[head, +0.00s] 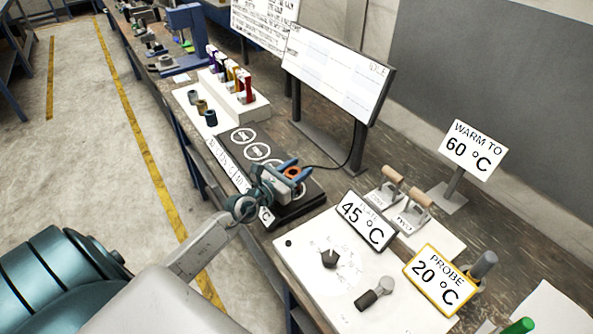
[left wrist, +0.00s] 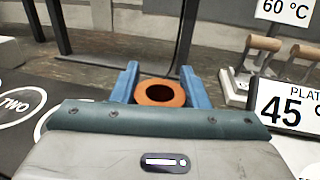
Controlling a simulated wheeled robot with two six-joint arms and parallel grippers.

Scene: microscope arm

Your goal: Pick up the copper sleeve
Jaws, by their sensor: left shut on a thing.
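The copper sleeve (head: 293,173) is an orange-brown ring-shaped piece at the near right end of the black plate (head: 310,196). My left gripper (head: 288,169) has its two blue fingers on either side of it and is shut on it. In the left wrist view the copper sleeve (left wrist: 160,93) stands upright between the fingertips, its round opening facing up. I cannot tell whether its base touches the plate. My right gripper is not in view.
The black plate has numbered white circles (head: 243,135). Dark blue, tan and teal sleeves (head: 201,107) stand farther back beside a white rack (head: 235,97).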

